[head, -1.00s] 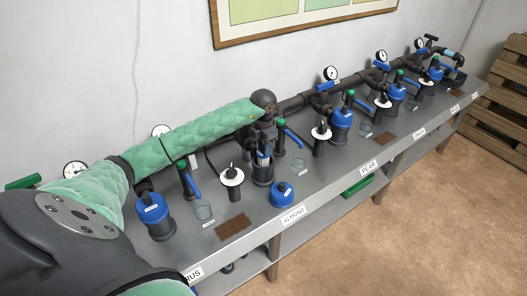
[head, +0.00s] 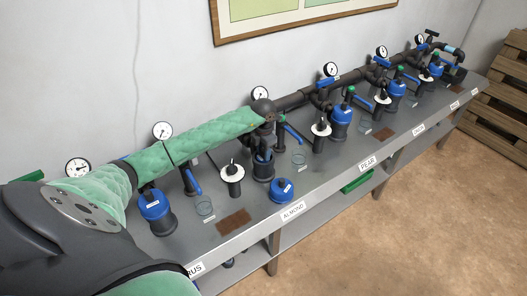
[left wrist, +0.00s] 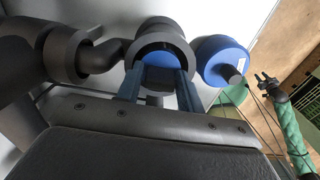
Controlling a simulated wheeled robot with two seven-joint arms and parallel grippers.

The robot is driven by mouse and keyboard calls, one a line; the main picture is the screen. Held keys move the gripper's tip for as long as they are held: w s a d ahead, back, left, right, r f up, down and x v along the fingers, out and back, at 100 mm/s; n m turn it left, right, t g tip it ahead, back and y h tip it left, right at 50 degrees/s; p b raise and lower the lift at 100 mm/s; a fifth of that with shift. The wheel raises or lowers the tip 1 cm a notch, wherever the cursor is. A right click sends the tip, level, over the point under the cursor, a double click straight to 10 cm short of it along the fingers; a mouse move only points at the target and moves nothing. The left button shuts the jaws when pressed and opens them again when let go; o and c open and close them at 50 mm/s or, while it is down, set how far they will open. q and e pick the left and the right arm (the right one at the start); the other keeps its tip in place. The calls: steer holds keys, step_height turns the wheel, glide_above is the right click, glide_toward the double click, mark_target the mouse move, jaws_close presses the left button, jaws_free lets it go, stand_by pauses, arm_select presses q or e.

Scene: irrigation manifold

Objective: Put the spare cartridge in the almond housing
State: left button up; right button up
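The almond housing (head: 263,171) stands without its lid behind the ALMOND label (head: 293,211). My left gripper (head: 263,156) points down into its mouth, its two blue fingers on either side of the spare cartridge. In the left wrist view the fingers (left wrist: 160,80) flank the cartridge's blue end (left wrist: 158,58), inside the dark ring of the housing (left wrist: 178,38). The cartridge body is hidden in the housing. A blue lid (head: 281,190) lies on the bench in front of the housing. My right gripper (left wrist: 265,80) shows small in the left wrist view, away from the housing.
A white-collared dark post (head: 232,175) stands left of the housing, and a blue-handled valve (head: 290,130) behind it at right. A brown mat (head: 234,221) and a clear cup (head: 204,205) are on the bench (head: 320,180). More blue-lidded housings (head: 341,121) stand along the pipe.

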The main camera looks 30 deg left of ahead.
arm_select(q)
steer(key=shift+o, duration=1.1)
arm_select(e)
steer(key=shift+s+d, duration=0.1)
arm_select(q)
steer(key=shift+r, duration=0.15)
steer(key=shift+r, duration=0.4)
step_height(320, 180, up, 11)
steer(key=b, duration=0.4)
arm_select(e)
steer(key=w+a+r, duration=0.3)
steer(key=r, duration=0.5)
steer(key=shift+a+g, duration=0.15)
steer(key=shift+g, duration=0.25)
